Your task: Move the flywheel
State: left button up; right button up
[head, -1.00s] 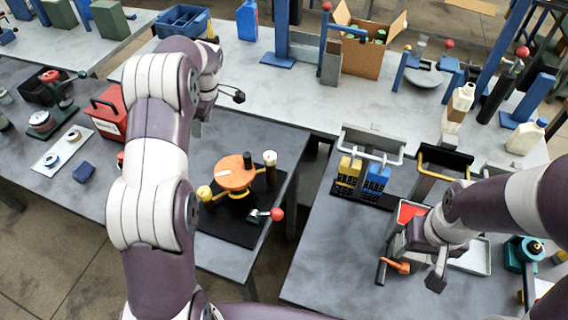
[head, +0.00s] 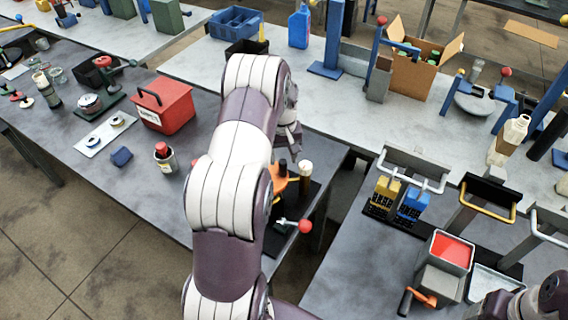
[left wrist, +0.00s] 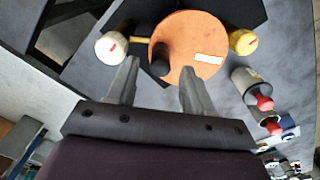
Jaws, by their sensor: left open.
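The orange disc with a black knob, which looks like the flywheel (left wrist: 190,45), sits on its stand over a black mat. In the head view the flywheel (head: 290,186) is mostly hidden behind my left arm. My left gripper (left wrist: 159,68) is open and empty, with its two fingers pointing at the near edge of the disc and the knob between their tips in the picture. Whether they touch the disc cannot be told. In the head view my left gripper (head: 293,143) is partly hidden by its own arm. My right gripper is out of view; only part of its arm shows bottom right.
A cream-topped post (left wrist: 111,47) and a yellow knob (left wrist: 243,41) flank the disc. A red-knobbed lever (head: 304,226) is in front. A red box (head: 165,106) and a red-capped can (head: 165,158) stand left. A gap separates this table from the right one.

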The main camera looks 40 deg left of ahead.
aim_at(282, 161)
pick_arm(q)
notch_tip(282, 161, down, 5)
jog(key=shift+a+f+p, duration=0.1)
jog(key=shift+p, duration=0.45)
grip_shut()
